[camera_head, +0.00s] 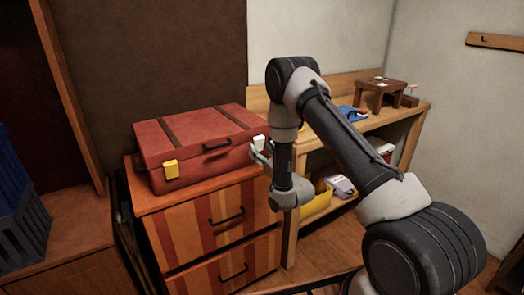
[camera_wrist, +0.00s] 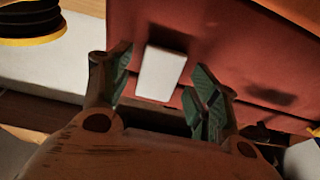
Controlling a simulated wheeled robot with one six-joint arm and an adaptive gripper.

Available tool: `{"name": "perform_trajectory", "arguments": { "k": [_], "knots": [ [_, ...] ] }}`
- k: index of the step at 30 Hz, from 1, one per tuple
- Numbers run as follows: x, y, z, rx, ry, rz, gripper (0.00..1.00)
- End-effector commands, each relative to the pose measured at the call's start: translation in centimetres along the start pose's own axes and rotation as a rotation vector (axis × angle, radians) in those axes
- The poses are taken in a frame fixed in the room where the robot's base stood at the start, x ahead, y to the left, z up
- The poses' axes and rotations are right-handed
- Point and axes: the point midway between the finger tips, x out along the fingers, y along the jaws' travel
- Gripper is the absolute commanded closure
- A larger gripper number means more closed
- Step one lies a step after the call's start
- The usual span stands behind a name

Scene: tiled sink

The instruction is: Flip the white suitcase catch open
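The red suitcase (camera_head: 190,152) lies closed on top of a striped drawer cabinet. Its white catch (camera_head: 259,142) is at the right end of the suitcase front in the head view. In the wrist view the white catch (camera_wrist: 161,74) shows as a pale block on the red suitcase side (camera_wrist: 225,50), between and just beyond my fingertips. My gripper (camera_wrist: 163,92) is open, one green-padded finger on each side of the catch, with no clear contact. In the head view my gripper (camera_head: 261,156) is beside the suitcase's right front corner.
A yellow catch (camera_head: 171,169) and a dark handle (camera_head: 217,146) are on the suitcase front. The striped cabinet (camera_head: 188,232) has dark pulls. A wooden bench (camera_head: 405,112) with a small stool (camera_head: 380,88) stands right, behind my arm. Blue crates (camera_head: 22,225) are at left.

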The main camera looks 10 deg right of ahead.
Motion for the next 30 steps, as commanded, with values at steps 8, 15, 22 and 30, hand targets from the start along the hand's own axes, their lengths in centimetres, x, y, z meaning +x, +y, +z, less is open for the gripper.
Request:
{"name": "perform_trajectory", "arguments": {
  "k": [8, 15, 22, 30],
  "knots": [
    [0.1, 0.0, -0.2, 0.0, 0.0, 0.0, 0.38],
    [1.0, 0.0, -3.8, -0.001, 0.004, 0.0, 0.38],
    [2.0, 0.0, -8.1, 0.0, 0.002, 0.0, 0.38],
    [2.4, 0.0, -9.7, 0.0, -0.001, 0.0, 0.38]
  ]
}}
